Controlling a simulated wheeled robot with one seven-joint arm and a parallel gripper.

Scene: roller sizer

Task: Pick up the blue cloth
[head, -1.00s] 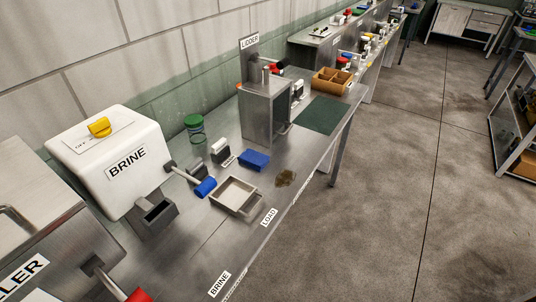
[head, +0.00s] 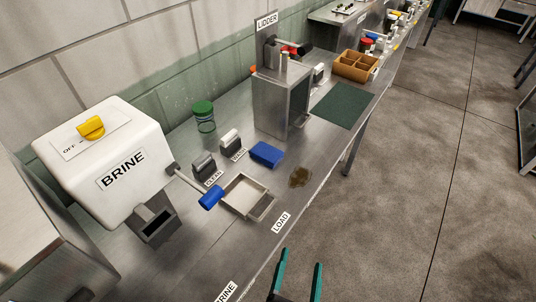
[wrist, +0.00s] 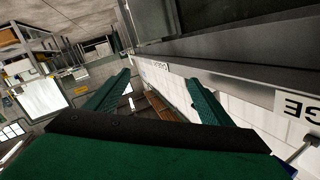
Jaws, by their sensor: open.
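The blue cloth (head: 267,154) lies as a folded block on the steel table in the head view, between the lidder and the shallow tray. My gripper (head: 298,282) shows at the bottom of the head view, with two teal fingers spread apart and nothing between them. It is in front of the table's front edge, well apart from the cloth. In the wrist view my open gripper (wrist: 163,92) shows both fingers, with the table edge beyond. The cloth does not show in the wrist view.
The shallow tray (head: 243,197) sits left of the cloth and a brown spill (head: 300,177) right of it. The lidder (head: 281,100) stands behind. The brine machine (head: 115,165) with its blue-handled lever (head: 210,198) is at left. A green mat (head: 342,105) lies bare.

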